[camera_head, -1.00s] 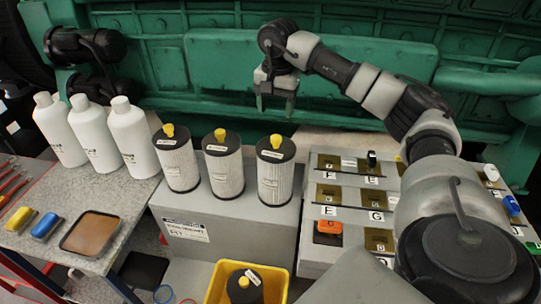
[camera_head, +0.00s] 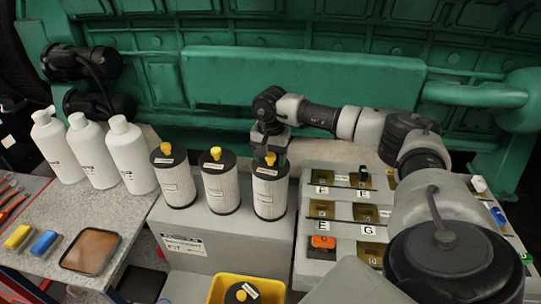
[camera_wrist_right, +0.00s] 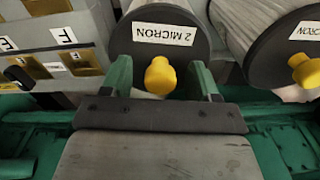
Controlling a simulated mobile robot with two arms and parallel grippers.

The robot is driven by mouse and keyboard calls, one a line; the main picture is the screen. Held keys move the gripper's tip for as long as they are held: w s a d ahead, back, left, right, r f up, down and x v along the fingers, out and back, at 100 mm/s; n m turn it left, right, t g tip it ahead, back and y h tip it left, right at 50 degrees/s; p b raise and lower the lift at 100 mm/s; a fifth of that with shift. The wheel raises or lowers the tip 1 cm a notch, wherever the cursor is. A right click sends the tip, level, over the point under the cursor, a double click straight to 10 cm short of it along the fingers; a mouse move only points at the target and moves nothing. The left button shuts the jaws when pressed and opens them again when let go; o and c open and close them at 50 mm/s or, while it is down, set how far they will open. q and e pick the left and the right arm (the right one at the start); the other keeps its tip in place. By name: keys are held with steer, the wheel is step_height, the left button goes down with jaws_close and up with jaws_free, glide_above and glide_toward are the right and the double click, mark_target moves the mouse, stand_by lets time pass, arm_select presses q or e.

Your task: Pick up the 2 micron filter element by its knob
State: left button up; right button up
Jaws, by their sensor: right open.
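The 2 micron filter element (camera_head: 270,192) is the rightmost of three white pleated filters with black tops in the head view. Its yellow knob (camera_head: 270,158) points up. In the right wrist view, the label "2 MICRON" (camera_wrist_right: 164,35) is on its black top, and the knob (camera_wrist_right: 160,77) appears between the two green fingers. My right gripper (camera_head: 271,148) is open over this filter, with fingers either side of the knob. I cannot tell whether a finger touches the knob or the top. My left gripper is not in view.
Two similar filters (camera_head: 220,188) stand close to the left on the same grey box (camera_head: 185,243). White bottles (camera_head: 128,160) stand further left. A lettered panel (camera_head: 340,205) lies right. A yellow bin (camera_head: 222,284) holds another filter in front. The green engine (camera_head: 300,75) stands behind.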

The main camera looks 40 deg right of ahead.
jaws_close()
steer(key=shift+r, duration=0.1)
stand_by(0.4)
